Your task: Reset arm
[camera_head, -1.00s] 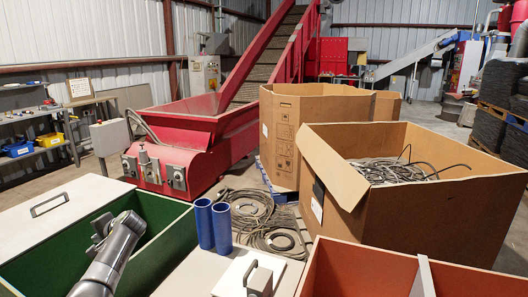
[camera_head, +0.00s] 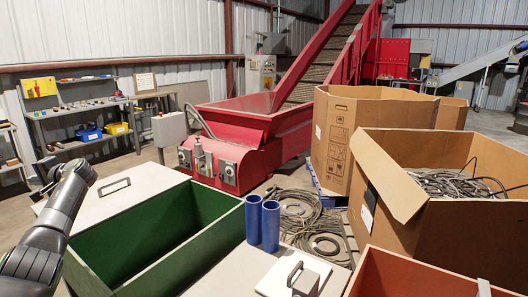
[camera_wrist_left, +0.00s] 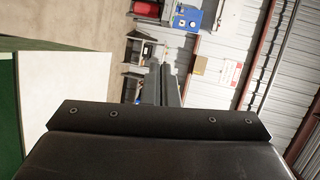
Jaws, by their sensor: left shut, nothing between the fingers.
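My left arm comes in at the left edge of the head view, with the left gripper (camera_head: 46,176) at its far end, raised left of the green bin (camera_head: 152,240) and its white lid (camera_head: 120,192). In the left wrist view the two dark fingers (camera_wrist_left: 161,84) lie together, shut and empty. The gripper is partly hidden behind the wrist in the head view. My right gripper is not in view.
Two blue cylinders (camera_head: 270,226) stand beside the green bin. A red-walled bin (camera_head: 400,272) is at front right, with cardboard boxes (camera_head: 455,235) behind it. Coiled cables (camera_head: 300,210) lie on the floor. A workbench (camera_head: 85,140) stands at back left.

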